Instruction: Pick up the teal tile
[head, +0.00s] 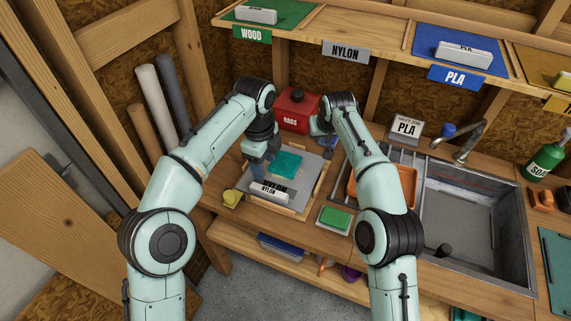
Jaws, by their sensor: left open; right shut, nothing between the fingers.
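The teal tile (287,164) lies on a grey mat (304,182) on the workbench, in the middle of the head view. My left gripper (263,178) is just left of the tile, pointing down, open. Its fingers are close to the tile's left edge; I cannot tell whether they touch it. My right gripper (328,146) is shut and empty, to the right of and behind the tile, partly hidden by its own arm.
A white block labelled NYLON (268,192) lies at the mat's front. A red RAGS box (296,111) stands behind. A green sponge (335,219), orange tray (354,188) and sink (468,225) are to the right. A yellow item (232,198) sits left. A shelf (390,25) runs above.

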